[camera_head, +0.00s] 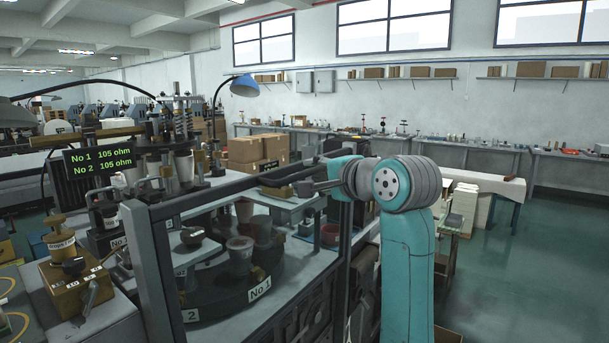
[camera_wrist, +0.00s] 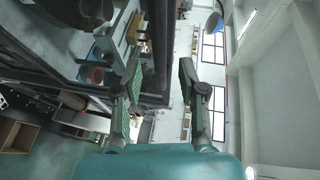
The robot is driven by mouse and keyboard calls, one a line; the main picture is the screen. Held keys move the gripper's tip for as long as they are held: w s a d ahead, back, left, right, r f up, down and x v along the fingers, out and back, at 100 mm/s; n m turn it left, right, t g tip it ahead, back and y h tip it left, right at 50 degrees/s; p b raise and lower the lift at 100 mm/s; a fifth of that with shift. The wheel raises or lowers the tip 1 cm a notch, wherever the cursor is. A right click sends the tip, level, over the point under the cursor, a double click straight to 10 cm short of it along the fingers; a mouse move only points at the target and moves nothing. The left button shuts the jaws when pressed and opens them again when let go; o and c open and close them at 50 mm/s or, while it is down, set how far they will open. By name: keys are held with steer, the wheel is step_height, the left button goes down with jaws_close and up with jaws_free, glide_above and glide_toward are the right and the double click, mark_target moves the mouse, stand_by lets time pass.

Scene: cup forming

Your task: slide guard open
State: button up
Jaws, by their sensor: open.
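The guard (camera_head: 225,188) is a dark grey metal frame around the front of the cup-forming machine. Its top rail slants across the head view, and uprights stand at both ends. Through it I see the dark round turntable (camera_head: 215,292) with cups and a "No 1" label. My gripper (camera_head: 306,187) is at the right end of the guard, near the top rail, partly hidden by my own wrist. In the wrist view my gripper (camera_wrist: 160,76) is open, with a dark frame bar (camera_wrist: 160,35) seen between its fingers. I cannot tell whether the fingers touch it.
A brass-coloured fixture (camera_head: 75,280) stands at the left. A blue lamp (camera_head: 244,86) hangs behind the machine, near cardboard boxes (camera_head: 258,150). The green floor (camera_head: 500,270) at the right is clear.

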mark_target(307, 174)
steer(key=shift+x, duration=2.45)
jaws_close()
